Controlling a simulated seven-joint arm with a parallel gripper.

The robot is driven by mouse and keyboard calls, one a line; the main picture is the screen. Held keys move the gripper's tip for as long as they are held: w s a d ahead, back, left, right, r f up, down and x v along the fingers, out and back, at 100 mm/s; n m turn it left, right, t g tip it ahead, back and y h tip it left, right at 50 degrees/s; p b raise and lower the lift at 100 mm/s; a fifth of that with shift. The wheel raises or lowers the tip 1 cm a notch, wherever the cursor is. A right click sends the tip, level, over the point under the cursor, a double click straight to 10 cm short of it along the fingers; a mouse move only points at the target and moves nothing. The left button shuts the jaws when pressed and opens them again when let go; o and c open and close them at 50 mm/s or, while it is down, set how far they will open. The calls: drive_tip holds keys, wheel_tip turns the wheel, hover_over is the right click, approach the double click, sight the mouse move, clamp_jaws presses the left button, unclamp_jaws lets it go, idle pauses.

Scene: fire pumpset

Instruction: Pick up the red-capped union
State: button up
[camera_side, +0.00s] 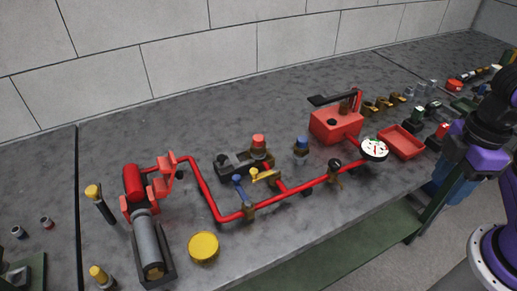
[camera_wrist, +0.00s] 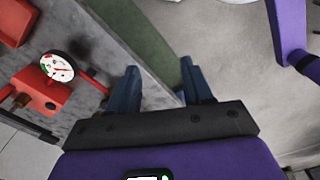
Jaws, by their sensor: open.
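A red-capped fitting (camera_side: 258,142), which looks like the union, stands upright in a dark holder near the middle of the bench in the side view. Its lower part is brass-coloured. A similar blue-capped fitting (camera_side: 301,147) stands to its right. My gripper (camera_wrist: 160,88) is open and empty, its two blue fingers spread above the bench's front edge in the wrist view. In the side view, my gripper (camera_side: 455,185) is at the right, well apart from the red-capped fitting. The fitting is not visible in the wrist view.
A red pipe (camera_side: 290,192) with valves runs across the bench in front of the fitting. A white-faced gauge (camera_side: 374,149), a red pump box (camera_side: 336,124) and a red tray (camera_side: 401,142) stand between my gripper and it. A yellow disc (camera_side: 203,246) lies near the front edge.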

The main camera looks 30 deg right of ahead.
drive_tip(key=shift+o, duration=1.1)
